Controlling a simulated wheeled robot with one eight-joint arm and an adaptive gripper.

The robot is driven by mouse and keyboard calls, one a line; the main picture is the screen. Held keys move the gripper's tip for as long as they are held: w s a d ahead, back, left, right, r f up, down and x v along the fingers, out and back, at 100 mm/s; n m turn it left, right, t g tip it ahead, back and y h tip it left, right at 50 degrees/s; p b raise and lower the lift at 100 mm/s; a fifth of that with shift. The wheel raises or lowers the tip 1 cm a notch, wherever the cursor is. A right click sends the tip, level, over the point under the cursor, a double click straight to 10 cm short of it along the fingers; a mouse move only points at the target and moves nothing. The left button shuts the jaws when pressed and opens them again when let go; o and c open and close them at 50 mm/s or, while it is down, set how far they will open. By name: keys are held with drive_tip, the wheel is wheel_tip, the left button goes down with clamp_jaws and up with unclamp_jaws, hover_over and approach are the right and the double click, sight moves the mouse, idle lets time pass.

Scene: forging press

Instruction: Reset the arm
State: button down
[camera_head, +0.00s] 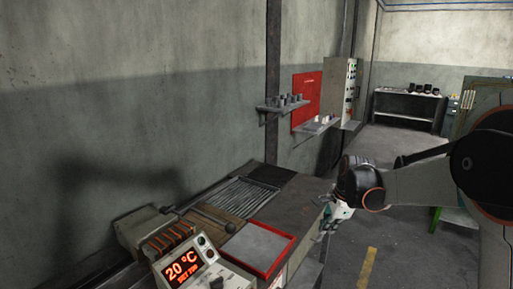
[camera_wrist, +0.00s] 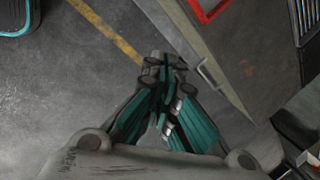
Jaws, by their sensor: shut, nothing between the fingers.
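My gripper (camera_wrist: 163,68) is shut and empty in the wrist view, its fingertips together over the grey floor beside the workbench. The finger pads are teal. In the head view my arm reaches in from the right, and my gripper (camera_head: 328,222) hangs at the right edge of the workbench (camera_head: 312,190), partly hidden by the wrist. I cannot tell in the head view whether it touches the bench edge.
A red-rimmed tray (camera_head: 288,262) and a control box reading 20 °C (camera_head: 188,270) are on the bench. Wall shelves (camera_head: 283,105) and a red panel (camera_head: 306,97) are behind. A yellow line (camera_head: 367,268) marks the open floor on the right.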

drive_tip(key=s+a+r+n+t, duration=0.1)
drive_tip(key=s+r+n, duration=0.35)
drive_tip(key=s, duration=0.35)
drive_tip(key=s+a+r+n+t, duration=0.1)
drive_tip(key=s+r+n, duration=0.35)
drive_tip(key=s, duration=0.35)
drive_tip(key=s+f+n+t+h, duration=0.1)
drive_tip(key=s+n, duration=0.7)
drive_tip(key=s, duration=0.8)
drive_tip(key=shift+s+a+f+n+t, duration=0.35)
drive_tip(key=shift+a+f+t, duration=0.15)
drive_tip(key=shift+t, duration=0.1)
